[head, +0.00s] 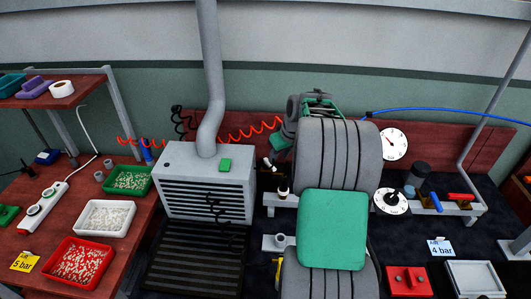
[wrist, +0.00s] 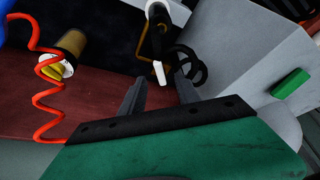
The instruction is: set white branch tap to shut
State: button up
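In the wrist view, the white lever of the branch tap (wrist: 159,72) stands ahead of my gripper (wrist: 160,92), on a dark fitting below a pale pipe end. My two dark fingers are spread apart, with the lever tip showing in the gap between them. Nothing is clearly held, and I cannot tell whether the lever is between the fingertips or beyond them. In the head view my own grey and green arm covers much of the manifold (head: 447,209) and hides most of the gripper. A blue tap (head: 436,202) and a red tap (head: 461,197) show at the manifold's right.
A grey vented box (head: 207,185) with a green button stands left of my arm. A red coiled hose (wrist: 45,85) hangs near an amber cylinder (wrist: 72,42). Two dials, one a gauge (head: 393,144), and a red block (head: 408,281) are at the right. Trays fill the left bench.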

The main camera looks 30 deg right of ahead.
aim_at(274, 167)
jog(key=x, duration=0.5)
jog(key=p+x, duration=0.1)
jog(key=x, duration=0.2)
jog(key=shift+w+d, duration=0.1)
jog(key=shift+d, duration=0.15)
jog(key=shift+r, duration=0.1)
grip_shut()
